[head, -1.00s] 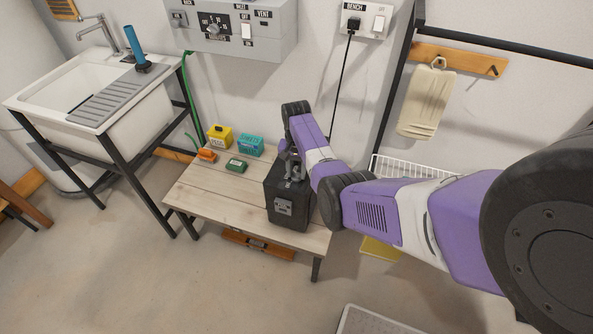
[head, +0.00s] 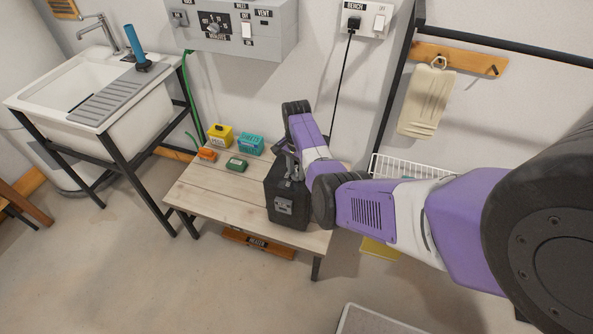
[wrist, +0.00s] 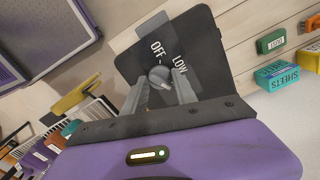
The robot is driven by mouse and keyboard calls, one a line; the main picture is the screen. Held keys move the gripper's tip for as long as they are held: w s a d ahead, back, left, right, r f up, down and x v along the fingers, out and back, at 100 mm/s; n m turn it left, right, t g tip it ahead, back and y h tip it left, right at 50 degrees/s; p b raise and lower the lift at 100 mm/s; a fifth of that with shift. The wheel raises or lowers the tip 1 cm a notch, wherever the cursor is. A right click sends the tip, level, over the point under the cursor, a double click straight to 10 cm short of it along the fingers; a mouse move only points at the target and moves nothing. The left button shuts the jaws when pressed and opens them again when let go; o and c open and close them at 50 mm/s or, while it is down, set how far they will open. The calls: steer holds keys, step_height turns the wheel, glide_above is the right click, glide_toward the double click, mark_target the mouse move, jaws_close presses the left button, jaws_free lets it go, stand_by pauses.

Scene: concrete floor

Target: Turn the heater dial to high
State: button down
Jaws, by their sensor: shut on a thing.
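The heater is a black box (head: 287,201) on the right end of the low wooden bench. In the wrist view its black top plate (wrist: 196,40) carries the printed words OFF and LOW. A round grey dial (wrist: 160,75) sits just below these words; no HIGH label shows, and I cannot make out exactly where the dial points. My gripper (wrist: 160,88) has its two grey fingers closed on either side of the dial. In the head view my gripper (head: 289,163) comes down onto the box top, and its fingers hide the dial.
Several small boxes stand at the bench's back left, including a yellow one (head: 220,135), a teal one (head: 250,144) and a green one (head: 237,164). A grey wall panel (head: 235,28) hangs above. A sink (head: 70,85) stands left. The bench's front left (head: 215,200) is clear.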

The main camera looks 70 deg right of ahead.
mark_target(297, 172)
steer(key=shift+d, duration=0.1)
steer(key=c, duration=1)
jaws_free()
step_height(297, 172, up, 8)
steer(key=shift+f, duration=0.1)
